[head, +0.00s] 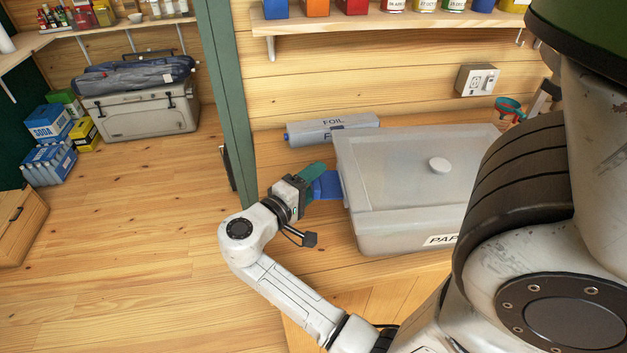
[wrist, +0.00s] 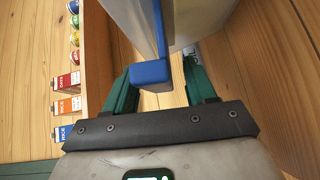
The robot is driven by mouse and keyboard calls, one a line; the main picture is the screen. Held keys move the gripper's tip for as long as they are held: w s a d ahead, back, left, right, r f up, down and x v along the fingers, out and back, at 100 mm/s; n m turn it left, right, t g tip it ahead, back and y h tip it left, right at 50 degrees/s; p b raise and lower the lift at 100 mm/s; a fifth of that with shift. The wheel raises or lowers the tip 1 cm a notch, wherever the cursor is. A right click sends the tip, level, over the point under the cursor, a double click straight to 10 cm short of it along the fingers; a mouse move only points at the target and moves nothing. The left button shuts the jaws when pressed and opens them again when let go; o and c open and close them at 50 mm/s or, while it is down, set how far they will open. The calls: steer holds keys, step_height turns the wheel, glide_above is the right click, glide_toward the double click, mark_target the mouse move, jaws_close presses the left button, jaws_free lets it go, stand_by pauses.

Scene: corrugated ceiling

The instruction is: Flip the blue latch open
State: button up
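The grey translucent box (head: 385,215) with a pale lid (head: 400,160) stands on the wooden counter. Its blue latch (head: 328,187) shows at the box's left side, partly hidden by my gripper (head: 316,178). In the wrist view the latch (wrist: 152,72) is a blue strip with a thick end, lying between the green fingers of my gripper (wrist: 162,88). The fingers are apart. The latch is close to the left finger, and a gap shows between it and the right finger. I cannot tell whether the left finger touches it.
A foil box (head: 335,130) lies behind the lidded box near the wall. A shelf (head: 375,22) with cans and cartons runs above. A wall socket (head: 477,80) is at the right. A green post (head: 228,100) stands left of the counter.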

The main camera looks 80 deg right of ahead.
steer(key=b+v, duration=0.2)
steer(key=v, duration=0.8)
steer(key=shift+w+a, duration=0.2)
steer(key=shift+a, duration=0.15)
stand_by(0.4)
